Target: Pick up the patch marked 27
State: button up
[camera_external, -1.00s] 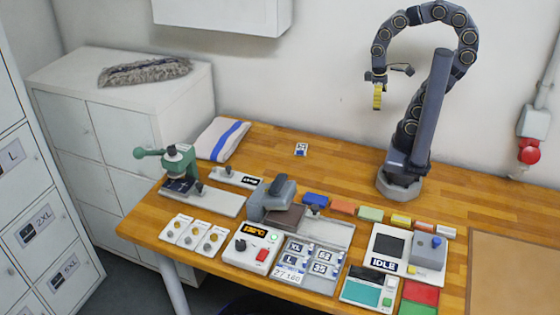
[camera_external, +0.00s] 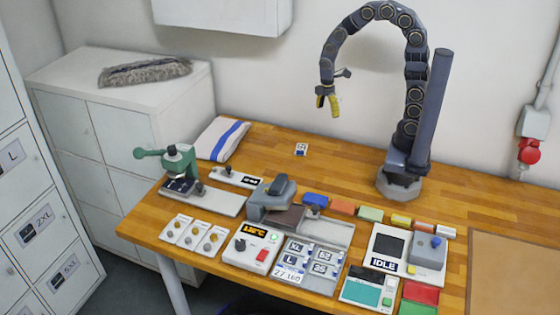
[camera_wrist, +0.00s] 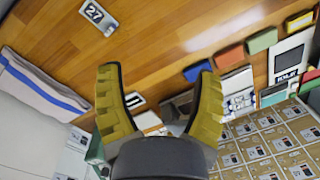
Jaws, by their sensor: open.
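The patch marked 27 (camera_external: 301,149) lies flat on the bare wood at the back of the table, left of my arm's base. My gripper (camera_external: 328,104) hangs in the air above the back of the table, up and to the right of the patch in the external view. In the wrist view my gripper (camera_wrist: 158,70) has its two yellow fingers wide apart, with nothing between them.
A folded white cloth with a blue stripe (camera_external: 223,139) lies left of the patch. A green press (camera_external: 178,163), a heat press (camera_external: 271,200) and a row of coloured blocks (camera_external: 342,207) stand nearer the front. The wood around the patch is clear.

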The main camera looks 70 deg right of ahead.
aim_at(300, 150)
jog(key=w+d+f+n, duration=0.1)
jog(key=w+f+n, duration=0.2)
jog(key=f, duration=0.1)
jog(key=w+f+n, duration=0.3)
jog(key=f, duration=0.2)
jog(key=w+d+f+n, duration=0.1)
jog(key=w+f+n, duration=0.1)
jog(key=f, duration=0.3)
jog(key=shift+w+d+n+t, duration=0.2)
jog(key=shift+w, duration=0.25)
jog(key=shift+w+d+n+t, duration=0.15)
jog(key=shift+w+n+t, duration=0.05)
jog(key=shift+w, duration=0.2)
jog(key=shift+w+f+n, duration=0.15)
jog(key=shift+f+n, duration=0.15)
jog(key=shift+f, duration=0.4)
jog(key=f, duration=0.7)
jog(key=shift+a, duration=0.25)
jog(key=c, duration=0.9)
